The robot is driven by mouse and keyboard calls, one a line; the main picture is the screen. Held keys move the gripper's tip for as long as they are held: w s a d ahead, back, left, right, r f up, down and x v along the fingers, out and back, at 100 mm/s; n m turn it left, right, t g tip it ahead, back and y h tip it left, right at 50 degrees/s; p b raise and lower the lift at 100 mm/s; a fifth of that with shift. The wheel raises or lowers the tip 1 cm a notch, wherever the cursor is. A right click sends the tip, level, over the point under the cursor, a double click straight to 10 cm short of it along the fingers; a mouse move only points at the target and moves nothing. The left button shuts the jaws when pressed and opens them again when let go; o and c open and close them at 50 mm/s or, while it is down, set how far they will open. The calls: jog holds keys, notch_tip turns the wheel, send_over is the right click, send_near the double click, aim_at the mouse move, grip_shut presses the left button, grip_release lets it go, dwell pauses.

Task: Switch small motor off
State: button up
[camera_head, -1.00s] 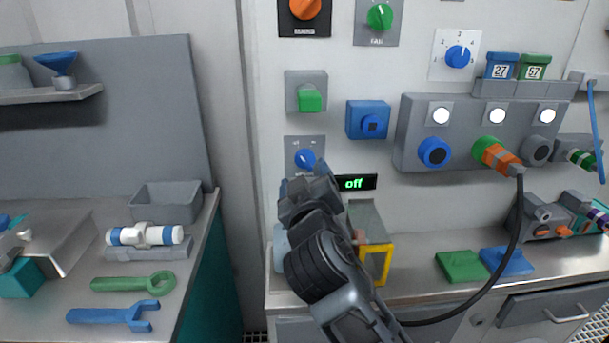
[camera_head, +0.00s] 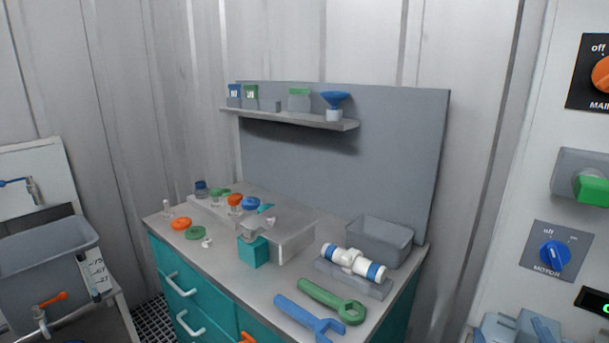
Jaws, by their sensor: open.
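The small motor switch is a blue knob (camera_head: 554,255) on a grey plate labelled MOTOR, with "off" and "on" marks above it. It is at the right of the head view, on the white panel. I cannot read for sure which mark the knob points to. The black display (camera_head: 594,300) below it is cut by the right edge, and only a bit of its green text shows. My gripper is not clearly in view. Blue-grey shapes show at the bottom right, and I cannot tell what they are.
The orange main switch (camera_head: 601,74) and a green switch (camera_head: 592,190) sit above the motor knob. At the left, a workbench (camera_head: 372,222) holds a grey bin (camera_head: 381,243), a green wrench (camera_head: 333,301) and a blue wrench (camera_head: 309,316). A sink (camera_head: 45,262) stands at far left.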

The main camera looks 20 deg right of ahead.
jog(key=s+a+f+n+t+y, duration=0.1)
jog(key=s+a+f+n+y, duration=0.15)
jog(key=s+a+y, duration=0.35)
jog(key=s+a+f+n+t+y, duration=0.1)
jog(key=s+a+f, duration=0.3)
jog(key=a, duration=0.4)
jog(key=s+a+r+y, duration=0.1)
jog(key=s+a+y, duration=0.1)
jog(key=s, duration=0.4)
jog(key=s+a+r+m+y, duration=0.1)
jog(key=s+a, duration=0.1)
jog(key=s, duration=0.4)
jog(key=shift+r+y, duration=0.4)
